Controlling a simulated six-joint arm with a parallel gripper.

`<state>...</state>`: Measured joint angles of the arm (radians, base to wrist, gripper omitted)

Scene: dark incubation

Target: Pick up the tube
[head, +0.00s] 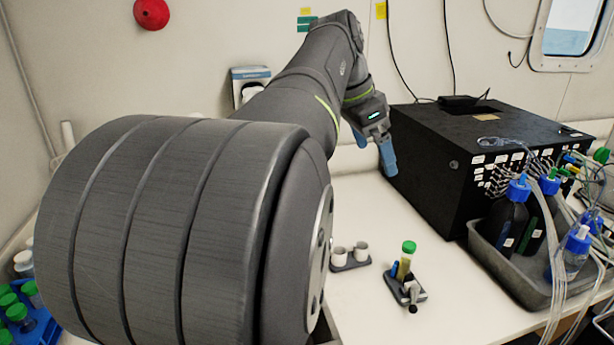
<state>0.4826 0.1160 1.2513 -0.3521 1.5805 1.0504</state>
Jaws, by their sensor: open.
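A tube with a green cap and yellowish contents (405,262) stands upright in a small dark holder (392,284) on the white bench. Several more green-capped tubes (18,312) are at the lower left, in a blue rack (40,333) partly cut off by the frame edge. My gripper (388,160), with blue fingers, is up beyond the holder, near the left side of the black box. It points down, is open and appears empty. It is apart from the tube. I cannot tell which tube is meant.
A large black box (455,170) stands at the back right. A grey tray (507,275) with bottles and clear tubing is in front of it. A small holder with two white cups (350,264) sits left of the tube's holder. Bench between the holder and the box is clear.

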